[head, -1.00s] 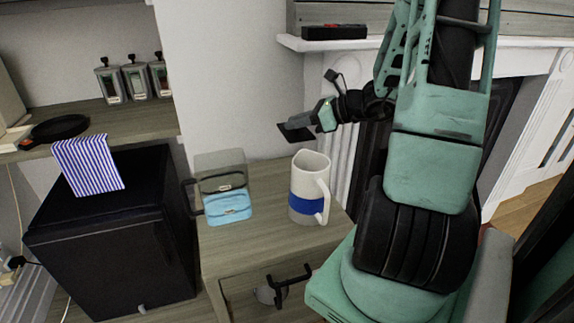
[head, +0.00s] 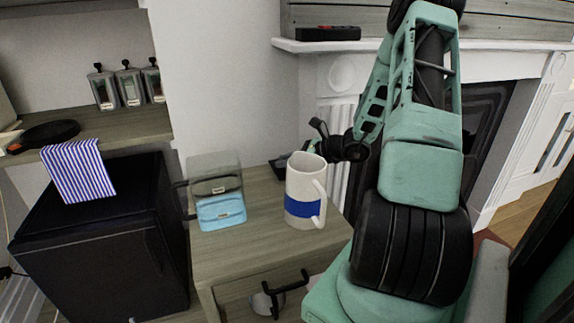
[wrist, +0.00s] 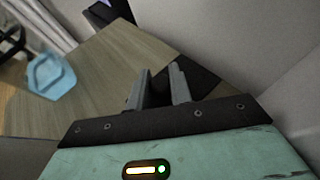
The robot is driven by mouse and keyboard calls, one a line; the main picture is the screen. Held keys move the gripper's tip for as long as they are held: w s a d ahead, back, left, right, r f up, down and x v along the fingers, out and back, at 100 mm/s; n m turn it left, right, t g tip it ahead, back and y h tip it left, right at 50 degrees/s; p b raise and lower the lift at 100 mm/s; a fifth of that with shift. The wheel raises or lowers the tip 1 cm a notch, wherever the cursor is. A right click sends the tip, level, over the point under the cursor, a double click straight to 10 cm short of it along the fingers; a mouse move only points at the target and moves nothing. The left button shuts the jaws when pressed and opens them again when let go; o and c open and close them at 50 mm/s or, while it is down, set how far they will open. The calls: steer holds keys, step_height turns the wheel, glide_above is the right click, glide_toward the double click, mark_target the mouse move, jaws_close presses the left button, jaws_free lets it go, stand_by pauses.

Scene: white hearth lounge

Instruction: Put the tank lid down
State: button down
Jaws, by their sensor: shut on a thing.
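The tank lid is a thin dark slab (head: 277,168), seen behind the mug at the back of the small wooden table; it also shows in the wrist view (wrist: 205,78). My gripper (wrist: 159,86) is shut on it. The lid is low over the tabletop near the wall; I cannot tell whether it touches the wood. In the head view the mug hides part of the lid and my fingers. The clear tank (head: 215,170) stands open on the table to the left, with light blue water (head: 222,211) in its lower part and a black handle.
A tall white mug with a blue band (head: 302,205) stands close in front of my gripper. The front of the wooden table (head: 250,253) is bare. A black cabinet (head: 100,235) with a striped cloth (head: 78,172) stands left. A white fireplace (head: 345,70) is behind my arm.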

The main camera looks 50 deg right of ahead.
steer(key=shift+s+f, duration=0.1)
steer(key=shift+f, duration=0.45)
steer(key=shift+f, duration=0.15)
steer(key=c, duration=1.3)
jaws_free()
steer(key=shift+o, duration=0.2)
steer(key=shift+r, duration=0.25)
steer(key=p+v, duration=0.1)
steer(key=v, duration=1.1)
steer(key=shift+a, duration=0.1)
